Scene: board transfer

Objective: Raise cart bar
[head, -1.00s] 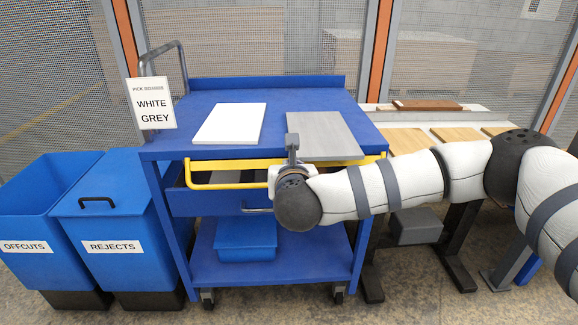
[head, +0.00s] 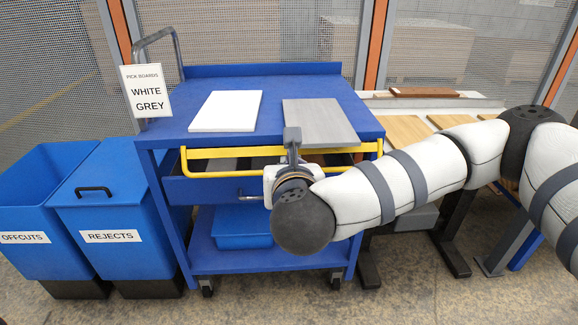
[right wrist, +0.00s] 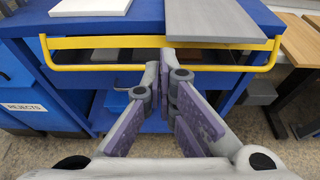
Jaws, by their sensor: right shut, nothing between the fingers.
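The blue cart (head: 330,85) stands in front of me with its yellow bar (head: 225,172) along the near side. The bar forms a long loop, with one rail along the top's front edge and the other lower and closer to me. It also shows in the right wrist view (right wrist: 95,67). My right gripper (head: 292,135) points at the cart near the bar's middle-right part. In the right wrist view its fingers (right wrist: 165,75) are together with nothing between them, in front of the bar's lower rail. Whether they touch the bar I cannot tell. My left gripper is not in view.
A white board (head: 227,110) and a grey board (head: 320,122) lie on the cart top; the grey one reaches its front edge. Blue offcuts (head: 40,205) and rejects (head: 110,205) bins stand left. A bench with wooden boards (head: 405,130) is at right. A sign (head: 145,92) stands at the cart's left.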

